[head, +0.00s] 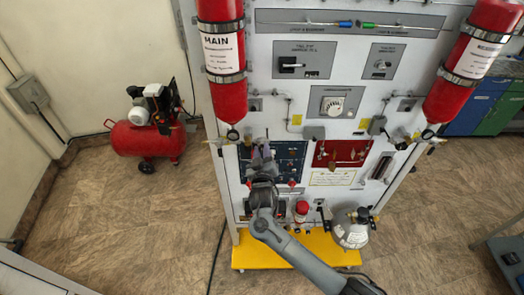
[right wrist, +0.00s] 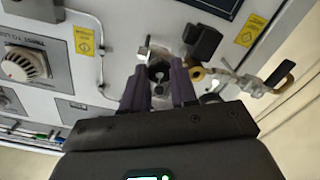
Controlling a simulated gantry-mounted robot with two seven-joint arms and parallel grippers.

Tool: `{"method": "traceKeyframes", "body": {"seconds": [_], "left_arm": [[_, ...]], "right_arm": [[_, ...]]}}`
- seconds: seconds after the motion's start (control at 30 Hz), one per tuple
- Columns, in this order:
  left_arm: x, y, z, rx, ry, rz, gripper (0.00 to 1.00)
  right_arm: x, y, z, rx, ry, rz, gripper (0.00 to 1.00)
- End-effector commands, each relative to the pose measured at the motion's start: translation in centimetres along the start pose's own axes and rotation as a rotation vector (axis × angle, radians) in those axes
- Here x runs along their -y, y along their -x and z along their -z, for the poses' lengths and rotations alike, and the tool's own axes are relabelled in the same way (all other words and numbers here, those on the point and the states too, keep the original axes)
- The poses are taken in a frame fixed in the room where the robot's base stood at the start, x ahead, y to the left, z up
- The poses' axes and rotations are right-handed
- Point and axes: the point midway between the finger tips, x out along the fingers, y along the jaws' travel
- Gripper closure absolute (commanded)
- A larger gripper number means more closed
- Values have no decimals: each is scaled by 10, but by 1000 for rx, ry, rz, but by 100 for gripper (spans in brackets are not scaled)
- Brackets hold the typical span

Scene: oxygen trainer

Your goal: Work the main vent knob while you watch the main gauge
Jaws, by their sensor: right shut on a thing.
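My right gripper (head: 262,153) reaches up to the white panel from below, just under the red MAIN cylinder (head: 225,60). In the right wrist view its two purple fingers (right wrist: 160,78) stand on either side of a small dark round knob, the main vent knob (right wrist: 158,70), and are shut on it. The knob sits on a metal fitting on the panel. In the head view the gripper hides the knob. I cannot pick out the main gauge for certain in either view. My left gripper is not in view.
A brass valve with a black lever (right wrist: 280,76) juts out beside the knob. A white dial (head: 333,106) is on the panel, right of my gripper. The RESERVE cylinder (head: 475,58) hangs at right. A red compressor (head: 148,135) stands on the floor at left.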

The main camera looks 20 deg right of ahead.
Motion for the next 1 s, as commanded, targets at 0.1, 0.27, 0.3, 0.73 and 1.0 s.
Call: {"method": "traceKeyframes", "body": {"seconds": [0.1, 0.27, 0.3, 0.73, 1.0], "left_arm": [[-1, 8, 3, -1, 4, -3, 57], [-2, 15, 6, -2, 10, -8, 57], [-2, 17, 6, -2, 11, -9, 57], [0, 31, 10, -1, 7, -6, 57], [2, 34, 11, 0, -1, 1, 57]], "right_arm": [[-1, 0, 2, 1, 104, 1, 100], [-1, 0, 2, 1, 256, 1, 100], [-1, 0, 2, 1, 293, 1, 100], [0, 0, 1, 0, 614, 0, 100], [1, 0, 0, 1, 706, 0, 100]]}}
